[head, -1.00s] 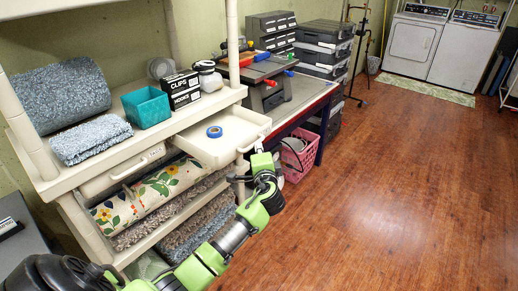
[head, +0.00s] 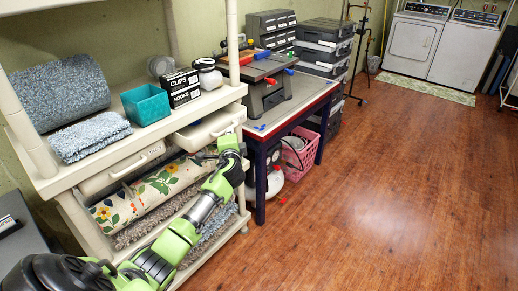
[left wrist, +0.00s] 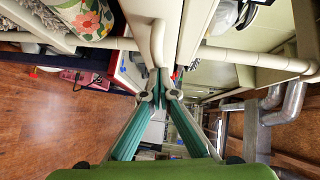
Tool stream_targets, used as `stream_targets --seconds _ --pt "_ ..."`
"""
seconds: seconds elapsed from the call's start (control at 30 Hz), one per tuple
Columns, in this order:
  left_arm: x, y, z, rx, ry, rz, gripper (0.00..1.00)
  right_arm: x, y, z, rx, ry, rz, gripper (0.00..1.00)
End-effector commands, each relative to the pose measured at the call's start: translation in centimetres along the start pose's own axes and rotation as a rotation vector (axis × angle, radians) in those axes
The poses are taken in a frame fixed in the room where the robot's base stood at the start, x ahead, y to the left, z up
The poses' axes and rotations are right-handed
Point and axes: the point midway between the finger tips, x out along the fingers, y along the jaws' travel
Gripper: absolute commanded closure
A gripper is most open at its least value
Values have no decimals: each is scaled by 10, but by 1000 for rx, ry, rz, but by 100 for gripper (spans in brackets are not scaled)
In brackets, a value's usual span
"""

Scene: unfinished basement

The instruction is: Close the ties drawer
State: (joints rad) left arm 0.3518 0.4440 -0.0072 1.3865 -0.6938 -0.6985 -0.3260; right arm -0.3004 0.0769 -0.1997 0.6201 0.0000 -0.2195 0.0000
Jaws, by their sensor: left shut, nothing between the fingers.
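The right-hand cream drawer (head: 208,130) sits under the shelf top of the cream shelving unit. Its front and curved handle show, and its inside is out of sight. I cannot tell if it is fully flush, and I cannot read its label. My left gripper (head: 229,138) is at the right part of this drawer's front, with its tips partly hidden in the head view. In the left wrist view the left gripper (left wrist: 156,92) is shut and empty, with its tips close to the pale drawer front and handle (left wrist: 157,43). I cannot tell if they touch. My right gripper is not in view.
Another drawer (head: 122,171) to the left is shut. A teal bin (head: 146,105), black boxes (head: 181,88) and folded rugs (head: 90,137) sit on the shelf top. A workbench (head: 300,105) stands close on the right. The wooden floor (head: 390,190) is open.

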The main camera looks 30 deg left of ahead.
Motion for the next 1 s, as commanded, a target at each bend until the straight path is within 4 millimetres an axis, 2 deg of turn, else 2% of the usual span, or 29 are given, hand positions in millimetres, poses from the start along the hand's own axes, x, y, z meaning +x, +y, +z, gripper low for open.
stream_targets --seconds 0.03,0.2,0.4,0.6,1.0 --pt "9 -3 10 1 -4 -3 100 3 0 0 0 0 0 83" --pt "34 -9 34 1 -3 -2 100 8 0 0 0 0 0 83" --pt "52 -14 53 0 -2 -1 100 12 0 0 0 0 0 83" --pt "61 -17 61 0 -1 -1 100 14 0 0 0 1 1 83" --pt "63 -21 64 1 -4 -4 100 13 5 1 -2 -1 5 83"
